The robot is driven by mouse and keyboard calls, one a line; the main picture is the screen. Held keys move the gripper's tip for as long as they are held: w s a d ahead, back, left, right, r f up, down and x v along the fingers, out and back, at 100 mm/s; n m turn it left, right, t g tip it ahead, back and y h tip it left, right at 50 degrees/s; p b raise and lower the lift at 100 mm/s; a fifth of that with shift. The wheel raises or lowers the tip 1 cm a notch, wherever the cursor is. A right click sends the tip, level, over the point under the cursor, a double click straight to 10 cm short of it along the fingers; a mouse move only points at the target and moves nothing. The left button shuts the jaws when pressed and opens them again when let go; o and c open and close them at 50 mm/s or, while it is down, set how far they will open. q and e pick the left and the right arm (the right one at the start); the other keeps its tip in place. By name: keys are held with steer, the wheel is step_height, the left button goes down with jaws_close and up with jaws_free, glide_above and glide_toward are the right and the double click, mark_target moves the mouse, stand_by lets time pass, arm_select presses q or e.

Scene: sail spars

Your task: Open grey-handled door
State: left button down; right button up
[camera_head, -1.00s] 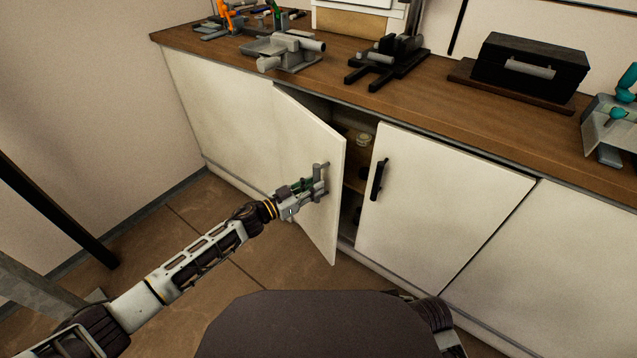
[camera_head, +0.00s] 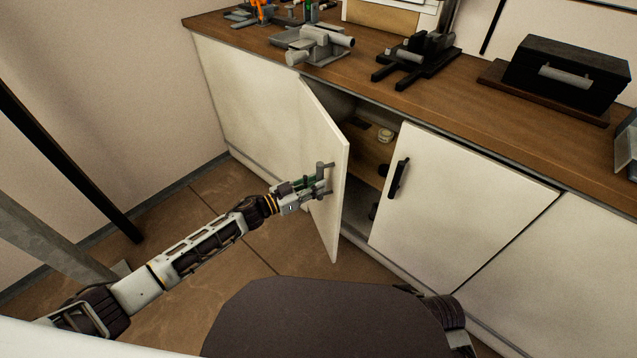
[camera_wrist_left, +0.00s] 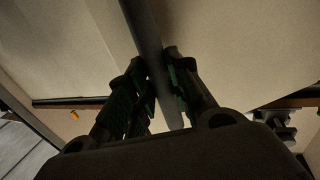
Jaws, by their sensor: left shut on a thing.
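The grey-handled door (camera_head: 326,150) is a white cabinet door standing partly open, swung out toward me with its hinge side at the left. My left gripper (camera_head: 318,184) is shut on its grey handle (camera_head: 326,168). In the left wrist view the handle (camera_wrist_left: 146,35) runs between the two fingers (camera_wrist_left: 158,88). Behind the door's free edge, part of the cabinet inside (camera_head: 368,155) shows, with a few small items on a shelf. My right gripper is not in view.
A white door with a black handle (camera_head: 398,178) beside the opening is shut. The wooden worktop (camera_head: 440,95) above carries a grey vise (camera_head: 314,45), a black clamp-like tool (camera_head: 416,58) and a black toolbox (camera_head: 566,73). Brown floor tiles (camera_head: 210,205) lie clear at the left.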

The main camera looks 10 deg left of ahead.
arm_select(q)
steer(key=shift+w+a+r, duration=0.15)
steer(key=shift+w+a, duration=0.1)
steer(key=shift+w, duration=0.05)
steer(key=s+a+p, duration=0.1)
steer(key=a+p, duration=0.1)
steer(key=a, duration=0.7)
steer(key=shift+s, duration=0.3)
stand_by(0.3)
steer(key=shift+r, duration=0.1)
steer(key=a, duration=0.8)
steer(key=shift+w+a, duration=0.3)
steer(key=shift+a, duration=0.1)
stand_by(0.6)
